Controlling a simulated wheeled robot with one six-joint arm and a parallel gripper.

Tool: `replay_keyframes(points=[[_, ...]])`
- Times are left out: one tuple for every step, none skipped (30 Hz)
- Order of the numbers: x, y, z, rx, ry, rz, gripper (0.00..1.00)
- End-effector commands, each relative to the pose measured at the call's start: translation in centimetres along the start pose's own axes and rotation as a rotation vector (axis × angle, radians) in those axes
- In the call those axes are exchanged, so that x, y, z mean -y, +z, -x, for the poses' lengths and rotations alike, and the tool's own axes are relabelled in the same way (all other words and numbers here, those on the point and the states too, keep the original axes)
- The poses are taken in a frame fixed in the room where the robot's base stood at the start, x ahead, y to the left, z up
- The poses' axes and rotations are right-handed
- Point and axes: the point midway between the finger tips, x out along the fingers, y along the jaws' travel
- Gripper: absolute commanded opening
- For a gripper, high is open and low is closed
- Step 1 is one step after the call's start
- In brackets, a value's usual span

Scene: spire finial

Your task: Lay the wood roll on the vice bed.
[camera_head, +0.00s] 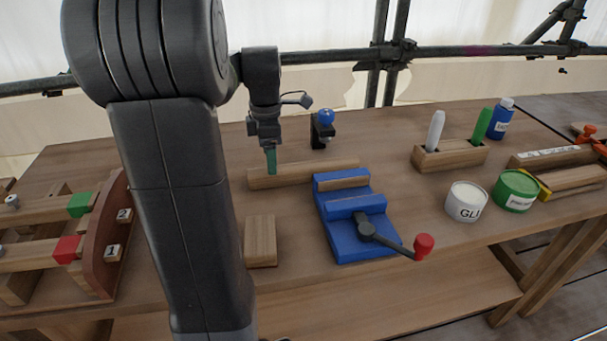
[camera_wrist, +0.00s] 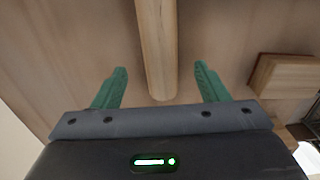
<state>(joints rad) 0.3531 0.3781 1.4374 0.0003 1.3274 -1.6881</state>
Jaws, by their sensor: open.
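The wood roll (camera_head: 310,171) is a long, light-brown rod lying across the bench, behind and left of the blue vice (camera_head: 343,243). Its right end is close to the vice's back edge. My gripper (camera_head: 271,167) points down near the roll's left part. In the wrist view my gripper (camera_wrist: 160,70) is open, with one green finger on each side of the roll (camera_wrist: 157,45) and gaps between. The near end of the roll shows there. The vice bed (camera_head: 343,195) between its jaws looks empty. I cannot tell the fingers' exact height over the bench.
A wood block (camera_head: 260,241) stands left of the vice and shows in the wrist view (camera_wrist: 285,76). A blue-knobbed stand (camera_head: 323,130) is behind the roll. The vice handle (camera_head: 395,240) juts right. Pots (camera_head: 466,203) and a marker holder (camera_head: 450,158) are farther right.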

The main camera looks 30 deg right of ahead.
Motion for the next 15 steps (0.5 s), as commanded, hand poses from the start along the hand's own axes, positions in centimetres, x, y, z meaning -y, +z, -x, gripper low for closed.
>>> replay_keyframes(points=[[0.0, 0.0, -0.3, 0.0, 0.0, 0.0, 0.67], [0.0, 0.0, -0.5, 0.0, 0.001, 0.0, 0.67], [0.0, 0.1, -0.9, 0.0, 0.001, 0.0, 0.67], [0.0, 0.1, -1.3, 0.0, 0.0, 0.0, 0.67], [0.1, 0.1, -1.7, 0.0, -0.001, 0.0, 0.67], [0.1, 0.2, -2.4, 0.0, -0.001, -0.001, 0.67], [0.1, 0.3, -2.9, 0.0, -0.001, 0.0, 0.67], [0.1, 0.3, -3.4, 0.0, -0.002, 0.0, 0.67], [0.1, 0.3, -4.0, 0.0, -0.001, 0.0, 0.67], [0.1, 0.3, -4.4, 0.0, -0.001, 0.0, 0.67], [0.1, 0.3, -4.7, 0.0, -0.001, 0.0, 0.67], [0.1, 0.3, -5.0, 0.0, -0.001, 0.0, 0.67], [0.1, 0.3, -5.2, 0.0, 0.0, 0.0, 0.67], [0.1, 0.3, -5.3, 0.0, 0.001, 0.0, 0.67], [0.1, 0.3, -5.4, 0.0, 0.001, 0.0, 0.67]])
